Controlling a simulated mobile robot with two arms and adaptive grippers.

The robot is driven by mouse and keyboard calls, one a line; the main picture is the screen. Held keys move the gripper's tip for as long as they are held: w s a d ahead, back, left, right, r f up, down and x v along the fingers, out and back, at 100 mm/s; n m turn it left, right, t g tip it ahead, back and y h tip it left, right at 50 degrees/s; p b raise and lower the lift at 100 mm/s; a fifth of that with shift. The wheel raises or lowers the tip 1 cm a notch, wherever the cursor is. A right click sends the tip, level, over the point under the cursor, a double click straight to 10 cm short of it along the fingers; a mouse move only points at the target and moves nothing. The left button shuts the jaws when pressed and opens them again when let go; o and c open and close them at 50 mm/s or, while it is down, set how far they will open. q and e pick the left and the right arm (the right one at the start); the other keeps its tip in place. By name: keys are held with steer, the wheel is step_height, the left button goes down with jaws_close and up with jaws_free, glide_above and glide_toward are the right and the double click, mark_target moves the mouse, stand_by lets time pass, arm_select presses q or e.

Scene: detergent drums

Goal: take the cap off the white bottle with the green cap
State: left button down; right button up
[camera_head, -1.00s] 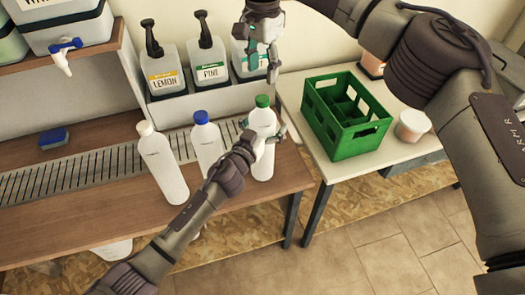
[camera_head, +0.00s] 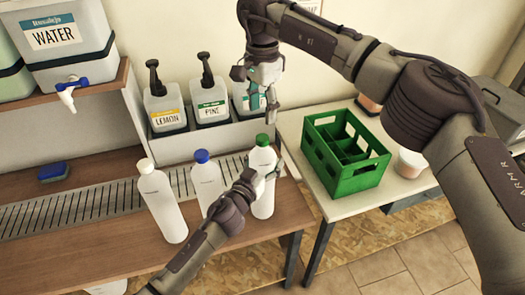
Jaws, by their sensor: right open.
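The white bottle (camera_head: 263,205) with the green cap (camera_head: 262,140) stands upright near the right end of the wooden counter; the cap is on it. My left gripper (camera_head: 264,176) is at the bottle's upper body, with fingers around it; it appears closed on the bottle, though its wrist hides part of the contact. My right gripper (camera_head: 268,112) is open and empty, pointing down just above the green cap, apart from it as far as I can see.
A white-capped bottle (camera_head: 162,208) and a blue-capped bottle (camera_head: 207,182) stand to the left. Lemon (camera_head: 165,107) and pine (camera_head: 209,97) pump containers stand behind. A green crate (camera_head: 345,152) and a tub (camera_head: 410,163) are on the right table.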

mark_target(263, 137)
steer(key=m, duration=0.6)
steer(key=shift+m, duration=0.3)
steer(key=m, duration=0.7)
steer(key=shift+m, duration=0.3)
steer(key=m, duration=0.7)
steer(key=shift+m, duration=0.3)
steer(key=m, duration=0.7)
steer(key=shift+m, duration=0.3)
steer(key=m, duration=0.4)
steer(key=shift+m, duration=0.4)
steer(key=m, duration=0.4)
steer(key=shift+m, duration=0.4)
steer(key=m, duration=0.4)
steer(key=shift+m, duration=0.3)
steer(key=shift+f, duration=4)
